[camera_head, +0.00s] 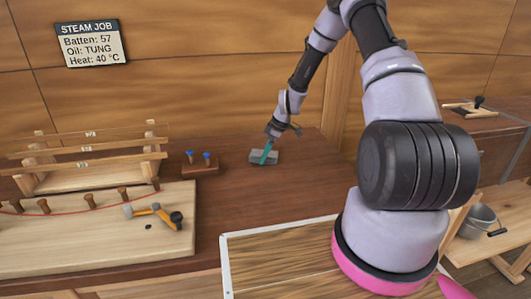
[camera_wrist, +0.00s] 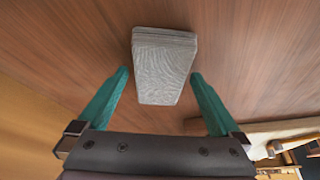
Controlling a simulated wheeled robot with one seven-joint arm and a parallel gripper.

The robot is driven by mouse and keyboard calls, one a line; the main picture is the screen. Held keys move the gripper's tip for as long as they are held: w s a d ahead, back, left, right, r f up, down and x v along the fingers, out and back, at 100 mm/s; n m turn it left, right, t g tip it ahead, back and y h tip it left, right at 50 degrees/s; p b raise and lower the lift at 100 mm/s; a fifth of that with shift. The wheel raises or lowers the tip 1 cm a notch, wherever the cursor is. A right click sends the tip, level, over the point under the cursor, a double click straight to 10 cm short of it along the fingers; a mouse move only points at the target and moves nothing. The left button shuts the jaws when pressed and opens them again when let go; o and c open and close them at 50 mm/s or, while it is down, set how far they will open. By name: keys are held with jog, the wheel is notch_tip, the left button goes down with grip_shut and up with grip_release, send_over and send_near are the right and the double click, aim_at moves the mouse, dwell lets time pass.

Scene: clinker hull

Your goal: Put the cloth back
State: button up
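The cloth (camera_head: 258,160) is a grey folded block lying on the brown worktop, right of a small peg block. In the wrist view the cloth (camera_wrist: 164,60) shows its layered far edge and its woven top. My gripper (camera_head: 266,157) points down at the cloth from above. In the wrist view my gripper (camera_wrist: 159,74) is open, one teal finger on each side of the cloth's near end, with gaps on both sides. Nothing is held. I cannot tell how far the fingertips are above the worktop.
A small wooden block with blue-topped pegs (camera_head: 200,169) stands just left of the cloth. Farther left are a wooden rack (camera_head: 90,160) and a pale board (camera_head: 90,255) with pegs, a red line and an orange-handled tool (camera_head: 155,213). A sign hangs on the wall. The worktop right of the cloth is clear.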

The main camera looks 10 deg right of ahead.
jog(key=s+d+r+m, duration=0.1)
jog(key=s+d+r, duration=0.1)
jog(key=r, duration=0.6)
jog(key=s+d+r+m+t+h, duration=0.1)
jog(key=s+r+m, duration=0.1)
jog(key=r, duration=0.6)
jog(key=s+d+r+m, duration=0.1)
jog(key=s+d+r, duration=0.15)
jog(key=r, duration=0.55)
jog(key=s+r+m+t, duration=0.2)
jog(key=s+r+m, duration=0.5)
jog(key=s, duration=0.6)
jog(key=s+r+m+t+h, duration=0.1)
jog(key=s+r+m, duration=0.5)
jog(key=s+r, duration=0.6)
jog(key=shift+s+a+m+t, duration=0.2)
jog(key=shift+s+m+t, duration=0.2)
jog(key=shift+s+t, duration=0.35)
jog(key=shift+w, duration=0.1)
